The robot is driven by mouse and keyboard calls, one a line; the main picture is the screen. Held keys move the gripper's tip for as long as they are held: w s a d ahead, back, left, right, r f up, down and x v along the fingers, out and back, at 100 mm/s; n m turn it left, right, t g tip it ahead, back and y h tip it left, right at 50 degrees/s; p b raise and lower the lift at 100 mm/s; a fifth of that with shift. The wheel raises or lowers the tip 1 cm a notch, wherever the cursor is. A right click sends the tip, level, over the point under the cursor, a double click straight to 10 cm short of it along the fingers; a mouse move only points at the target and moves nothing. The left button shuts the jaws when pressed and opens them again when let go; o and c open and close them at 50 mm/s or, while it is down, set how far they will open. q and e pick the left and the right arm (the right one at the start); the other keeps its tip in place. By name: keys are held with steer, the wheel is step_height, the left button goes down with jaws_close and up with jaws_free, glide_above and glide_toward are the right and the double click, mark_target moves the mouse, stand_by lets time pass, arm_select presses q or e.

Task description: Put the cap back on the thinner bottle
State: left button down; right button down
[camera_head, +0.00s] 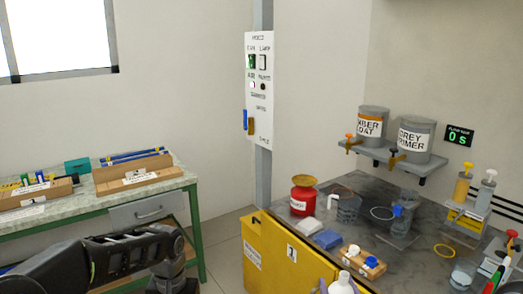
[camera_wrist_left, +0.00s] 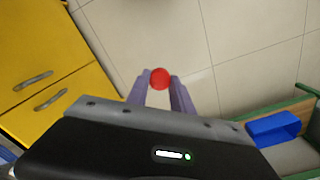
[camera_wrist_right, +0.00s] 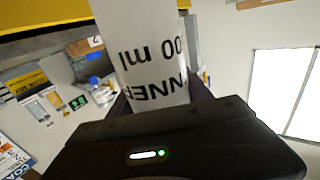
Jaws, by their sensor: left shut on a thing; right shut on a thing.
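The thinner bottle is white with black lettering and fills the upper middle of the right wrist view (camera_wrist_right: 150,45), its print upside down there. My right gripper (camera_wrist_right: 157,95) is shut around its body. In the head view the top of a white bottle (camera_head: 343,284) shows at the bottom edge, with a pale neck and no red cap on it. A round red cap (camera_wrist_left: 160,79) is held between the fingertips of my left gripper (camera_wrist_left: 160,86), over the floor. The cap is hidden in the head view, where my left arm crosses the lower left. Bottle and cap are apart.
A dark worktop (camera_head: 350,212) on a yellow cabinet (camera_head: 270,255) holds a red can (camera_head: 304,195), a wooden block (camera_head: 361,262) and glassware. Two grey tins (camera_head: 372,124) stand on a shelf above. A green-framed bench (camera_head: 150,205) stands left, with floor between.

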arm_select(q)
steer(key=shift+s, duration=0.1)
arm_select(e)
steer(key=shift+d, duration=0.1)
stand_by(0.5)
steer(key=s+a+f+n+g+y, duration=0.2)
steer(key=s+a+f+n+y, duration=0.1)
steer(key=a, duration=0.4)
steer(key=s+a+f+n+g+y, duration=0.2)
steer(key=s+a+f+n+y, duration=0.1)
steer(key=s+a+y, duration=0.4)
steer(key=shift+s+a+f+n+y, duration=0.35)
steer(key=shift+a+n+y, duration=0.25)
steer(key=shift+a+n, duration=0.25)
steer(key=shift+d+f, duration=0.1)
arm_select(q)
steer(key=s+d+r, duration=0.1)
steer(key=d+r, duration=0.3)
steer(key=d, duration=0.4)
steer(key=s+d+r+m, duration=0.1)
steer(key=d+r, duration=0.3)
steer(key=d, duration=0.5)
steer(key=s+d+r, duration=0.2)
steer(key=d+r, duration=0.3)
steer(key=d, duration=0.4)
steer(key=shift+s, duration=0.2)
steer(key=shift+s, duration=0.1)
